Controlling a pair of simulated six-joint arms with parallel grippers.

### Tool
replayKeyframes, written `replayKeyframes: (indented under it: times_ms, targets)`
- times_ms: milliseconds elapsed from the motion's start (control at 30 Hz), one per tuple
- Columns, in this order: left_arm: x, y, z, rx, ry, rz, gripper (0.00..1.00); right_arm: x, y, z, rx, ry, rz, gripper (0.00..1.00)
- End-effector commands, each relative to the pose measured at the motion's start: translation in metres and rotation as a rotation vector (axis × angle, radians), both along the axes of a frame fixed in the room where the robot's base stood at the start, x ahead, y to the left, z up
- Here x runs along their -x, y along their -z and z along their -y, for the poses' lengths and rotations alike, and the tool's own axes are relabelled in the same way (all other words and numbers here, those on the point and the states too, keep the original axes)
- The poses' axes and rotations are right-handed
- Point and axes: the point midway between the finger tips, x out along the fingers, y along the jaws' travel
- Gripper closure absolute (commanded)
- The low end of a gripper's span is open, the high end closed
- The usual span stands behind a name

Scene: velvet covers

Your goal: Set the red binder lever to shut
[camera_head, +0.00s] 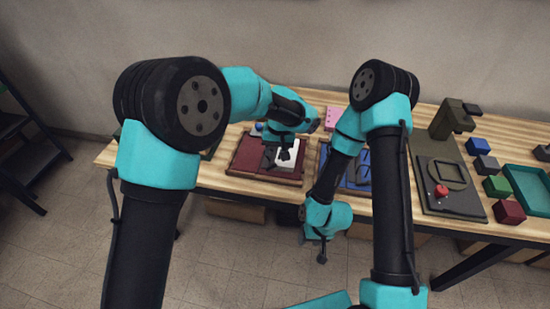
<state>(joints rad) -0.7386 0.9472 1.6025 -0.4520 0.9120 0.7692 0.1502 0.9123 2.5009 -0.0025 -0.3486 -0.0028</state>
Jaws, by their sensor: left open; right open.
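The red binder (248,155) lies open on the wooden table, left of centre, with a pale sheet or block on its right part. My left gripper (283,155) is open and points down over the binder's right half, close to the pale part. The binder's lever cannot be made out; the gripper and small dark parts cover that area. Whether the gripper touches anything cannot be told. My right gripper (322,256) is open, small in view, and hangs low in front of the table's front edge, apart from the binder.
A blue binder (362,180) lies right of the red one, partly behind my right arm. A dark green device (460,201) with a red knob (441,190) stands further right. Several coloured blocks and a teal tray (513,175) fill the right end. A pink item (332,113) sits behind.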

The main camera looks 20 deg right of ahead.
Motion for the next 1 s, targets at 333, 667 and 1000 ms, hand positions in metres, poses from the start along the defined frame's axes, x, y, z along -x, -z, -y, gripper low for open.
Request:
replayKeyframes:
  times_ms: [333,667,1000]
  targets:
    - [0.003,-0.069,0.006,0.002,0.0,0.003,0.54,0.0,0.0,0.0,0.0,0.0,0.0,0.54]
    - [0.005,-0.11,0.01,-0.001,0.0,0.0,0.54,0.0,0.0,0.0,0.0,0.0,0.0,0.54]
    - [0.006,-0.113,0.01,-0.001,0.0,-0.001,0.55,0.0,0.0,0.0,0.0,0.0,0.0,0.54]
